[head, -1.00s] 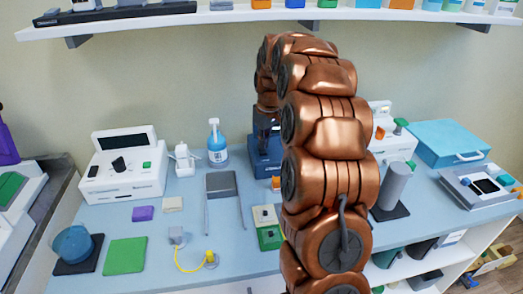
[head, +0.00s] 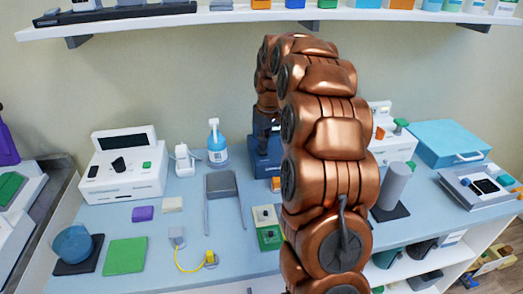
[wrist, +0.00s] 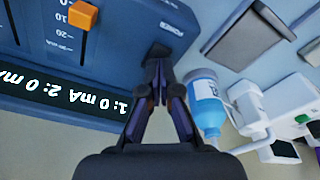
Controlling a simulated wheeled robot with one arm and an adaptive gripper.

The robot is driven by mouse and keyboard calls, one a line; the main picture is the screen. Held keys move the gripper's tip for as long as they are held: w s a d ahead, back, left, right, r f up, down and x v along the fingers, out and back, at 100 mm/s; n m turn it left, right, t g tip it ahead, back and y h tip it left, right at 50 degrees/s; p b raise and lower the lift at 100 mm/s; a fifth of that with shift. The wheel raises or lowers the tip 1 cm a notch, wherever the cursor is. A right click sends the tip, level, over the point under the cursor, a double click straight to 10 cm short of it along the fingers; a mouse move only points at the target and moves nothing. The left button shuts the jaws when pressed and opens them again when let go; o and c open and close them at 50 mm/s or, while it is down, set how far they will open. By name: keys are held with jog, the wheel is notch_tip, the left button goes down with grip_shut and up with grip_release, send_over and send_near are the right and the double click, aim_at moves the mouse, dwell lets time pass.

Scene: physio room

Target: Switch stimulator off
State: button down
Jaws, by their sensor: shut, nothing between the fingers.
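The stimulator is a dark blue box (wrist: 110,30) with a lit display (wrist: 75,100) that reads 0 mA on channels 1 and 2. An orange slider (wrist: 83,15) sits on a marked scale. The POWER label (wrist: 172,25) is beside a dark switch (wrist: 158,50). My gripper (wrist: 160,72) is shut and empty, its tips at or just short of the switch; I cannot tell whether they touch. The tips partly hide the switch, so its position is unclear. In the head view the stimulator (head: 262,170) stands at the back of the table, partly behind my arm.
A blue pump bottle (head: 217,150) and a white device (head: 122,178) stand left of the stimulator. A grey cylinder (head: 393,185) and a teal case (head: 449,142) are on the right. A shelf (head: 200,17) runs above.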

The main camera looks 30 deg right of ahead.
aim_at(263, 153)
jog(key=shift+f+b, duration=0.5)
jog(key=shift+f, duration=0.6)
dwell(0.8)
jog(key=shift+r, duration=0.15)
jog(key=shift+r+p, duration=0.7)
jog(key=shift+r, duration=2.65)
jog(key=shift+a, duration=0.1)
